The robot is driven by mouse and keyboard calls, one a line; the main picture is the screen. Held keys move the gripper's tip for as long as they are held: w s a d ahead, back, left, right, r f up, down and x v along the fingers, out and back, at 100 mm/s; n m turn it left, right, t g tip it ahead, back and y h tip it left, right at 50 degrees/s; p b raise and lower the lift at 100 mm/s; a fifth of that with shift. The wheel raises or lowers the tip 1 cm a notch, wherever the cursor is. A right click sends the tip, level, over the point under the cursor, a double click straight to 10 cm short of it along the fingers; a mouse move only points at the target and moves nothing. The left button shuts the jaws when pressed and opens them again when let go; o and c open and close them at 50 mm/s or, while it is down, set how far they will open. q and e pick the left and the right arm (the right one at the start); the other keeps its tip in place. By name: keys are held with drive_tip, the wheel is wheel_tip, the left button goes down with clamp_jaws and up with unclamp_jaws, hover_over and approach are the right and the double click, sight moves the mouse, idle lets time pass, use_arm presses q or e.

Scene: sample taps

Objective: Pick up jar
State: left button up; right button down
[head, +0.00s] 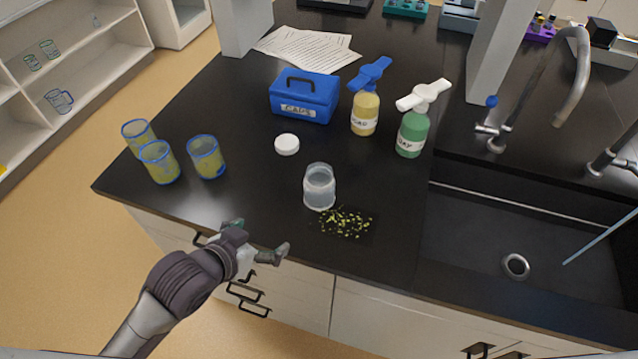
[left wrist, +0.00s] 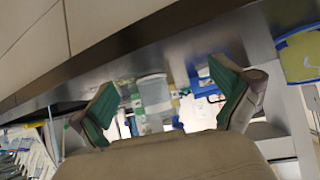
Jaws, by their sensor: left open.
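The clear, open jar (head: 319,187) stands upright on the black counter near its front edge, left of the sink. A round white cap (head: 287,144) lies behind it to the left, apart from it. My left gripper (head: 258,242) is open and empty at the counter's front edge, in front and to the left of the jar, not touching it. In the left wrist view its green-padded fingers (left wrist: 166,88) are spread, with a pale translucent shape, seemingly the jar (left wrist: 152,90), showing between them. My right gripper is not in view.
Yellow-green bits (head: 345,222) lie beside the jar. Blue-rimmed beakers (head: 206,157) stand at the left. Behind are a blue box (head: 304,98), a yellow bottle (head: 365,114) and a green bottle (head: 412,134). The sink (head: 500,235) is at right.

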sight(311, 188)
use_arm(q)
drive_tip(key=w+d+r+m+h, duration=0.1)
drive_tip(key=r, duration=0.1)
drive_tip(key=w+d+r+h, duration=0.1)
drive_tip(key=r, duration=0.1)
drive_tip(key=w+d+r+m+h, duration=0.1)
drive_tip(key=shift+r+m+t+h, duration=0.3)
drive_tip(key=shift+r+h, duration=0.1)
drive_tip(key=shift+h, duration=0.4)
drive_tip(key=x, duration=0.2)
drive_tip(key=p+x, duration=0.1)
drive_tip(key=x, duration=0.2)
drive_tip(key=r+x, duration=0.1)
drive_tip(key=x, duration=0.1)
drive_tip(key=shift+w+d+f, duration=0.2)
drive_tip(key=shift+w+d, duration=0.15)
drive_tip(key=shift+p+x, duration=0.5)
drive_tip(key=shift+x, duration=0.35)
drive_tip(key=x, duration=0.2)
drive_tip(key=p+x, duration=0.1)
drive_tip(key=x, duration=0.1)
drive_tip(key=shift+w+a+f, duration=0.1)
drive_tip(key=shift+f, duration=0.35)
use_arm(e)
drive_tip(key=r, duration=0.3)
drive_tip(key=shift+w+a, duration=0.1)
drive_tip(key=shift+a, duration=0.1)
use_arm(q)
drive_tip(key=shift+c, duration=0.2)
